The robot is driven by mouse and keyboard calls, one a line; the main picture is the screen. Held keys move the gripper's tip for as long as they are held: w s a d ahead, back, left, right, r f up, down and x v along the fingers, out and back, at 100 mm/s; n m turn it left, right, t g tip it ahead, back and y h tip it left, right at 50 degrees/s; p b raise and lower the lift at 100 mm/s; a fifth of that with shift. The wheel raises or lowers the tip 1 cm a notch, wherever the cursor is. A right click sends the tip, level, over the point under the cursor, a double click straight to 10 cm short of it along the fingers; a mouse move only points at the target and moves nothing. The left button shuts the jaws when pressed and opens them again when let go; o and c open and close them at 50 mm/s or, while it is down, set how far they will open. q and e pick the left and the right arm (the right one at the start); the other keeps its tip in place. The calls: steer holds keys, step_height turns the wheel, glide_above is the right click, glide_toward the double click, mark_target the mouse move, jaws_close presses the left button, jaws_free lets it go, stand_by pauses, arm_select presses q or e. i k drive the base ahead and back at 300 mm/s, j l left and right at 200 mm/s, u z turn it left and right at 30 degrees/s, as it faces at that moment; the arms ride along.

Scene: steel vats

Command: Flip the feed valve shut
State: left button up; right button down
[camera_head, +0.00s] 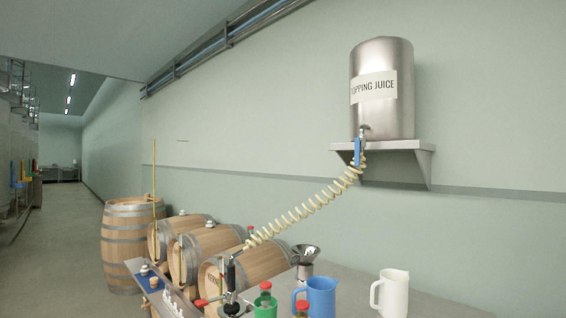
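A steel vat (380,95) labelled "TOPPING JUICE" stands on a wall shelf (400,145) at the upper right. At its base is a small metal tap (364,131) with a blue lever (358,151) that hangs downward. A coiled cream hose (305,208) runs from the tap down to the left, to a black-handled fitting (231,276) near the barrels. Whether the valve is open or shut is not clear at this size. Neither of my grippers is in view.
A grey bench (350,275) at the bottom holds a blue jug (321,297), a white jug (393,293), a metal funnel (306,258) and a green bottle (264,302). The aisle floor (60,245) is clear at left.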

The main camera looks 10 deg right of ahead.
mark_target(357, 140)
steer(key=i+j, duration=0.8)
steer(key=j, duration=0.2)
